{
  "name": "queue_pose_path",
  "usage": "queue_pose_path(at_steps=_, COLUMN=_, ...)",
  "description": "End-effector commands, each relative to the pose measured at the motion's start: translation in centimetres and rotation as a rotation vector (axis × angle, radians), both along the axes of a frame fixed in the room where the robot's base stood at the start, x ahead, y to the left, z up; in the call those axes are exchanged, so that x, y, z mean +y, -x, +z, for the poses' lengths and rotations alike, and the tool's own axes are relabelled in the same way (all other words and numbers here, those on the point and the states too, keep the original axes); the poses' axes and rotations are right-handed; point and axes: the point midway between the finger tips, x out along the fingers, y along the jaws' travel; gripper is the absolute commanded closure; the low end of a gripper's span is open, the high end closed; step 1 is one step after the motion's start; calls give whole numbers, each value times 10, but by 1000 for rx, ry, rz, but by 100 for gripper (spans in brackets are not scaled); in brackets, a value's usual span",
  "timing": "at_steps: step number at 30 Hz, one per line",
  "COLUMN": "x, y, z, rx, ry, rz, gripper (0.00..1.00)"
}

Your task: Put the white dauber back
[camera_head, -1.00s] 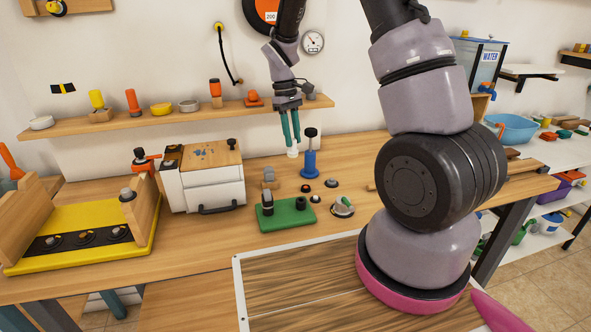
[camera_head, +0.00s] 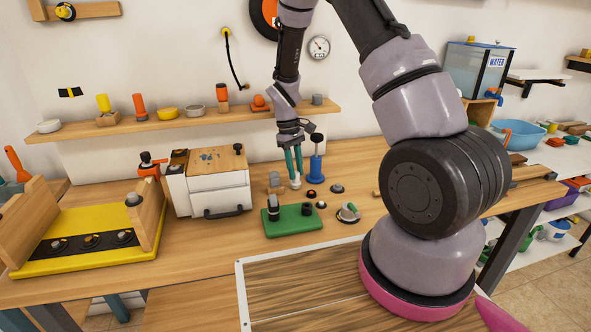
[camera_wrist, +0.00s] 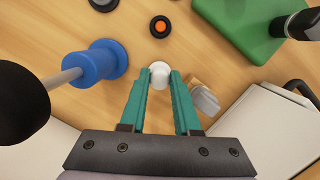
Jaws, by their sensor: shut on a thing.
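My gripper (camera_head: 294,170) points down over the wooden table, with its teal fingers shut on the white dauber (camera_head: 296,183). In the wrist view the dauber's round white head (camera_wrist: 159,74) shows between the fingertips; the rest of it is hidden by the fingers. In the head view it hangs low near the tabletop; I cannot tell whether it touches. A blue stand (camera_head: 315,170) with a black-knobbed rod stands just right of the gripper. A green block (camera_head: 292,222) with black pieces on it lies nearer to me.
A grey piece on a wooden block (camera_wrist: 203,98) is close beside the fingers. A white cabinet (camera_head: 218,185) stands to the left. Small black discs (camera_head: 337,188) lie to the right, one with an orange centre (camera_wrist: 160,26). A wall shelf (camera_head: 180,122) runs behind.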

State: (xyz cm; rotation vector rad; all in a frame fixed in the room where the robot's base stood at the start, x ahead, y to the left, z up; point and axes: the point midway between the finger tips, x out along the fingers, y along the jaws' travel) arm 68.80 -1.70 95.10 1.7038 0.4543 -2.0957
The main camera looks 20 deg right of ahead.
Motion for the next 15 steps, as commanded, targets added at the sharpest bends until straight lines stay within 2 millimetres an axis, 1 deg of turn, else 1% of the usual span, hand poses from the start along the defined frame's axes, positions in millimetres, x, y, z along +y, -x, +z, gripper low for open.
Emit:
queue_pose_path(at_steps=3, x=0, y=0, z=-3, rx=0, ry=0, rz=0, gripper=100)
queue_pose_path(at_steps=4, x=0, y=0, z=-3, rx=0, ry=0, rz=0, gripper=62)
queue_pose_path(at_steps=6, x=0, y=0, z=-2, rx=0, ry=0, rz=0, gripper=40)
queue_pose_path(at_steps=15, x=0, y=0, z=-2, rx=0, ry=0, rz=0, gripper=40)
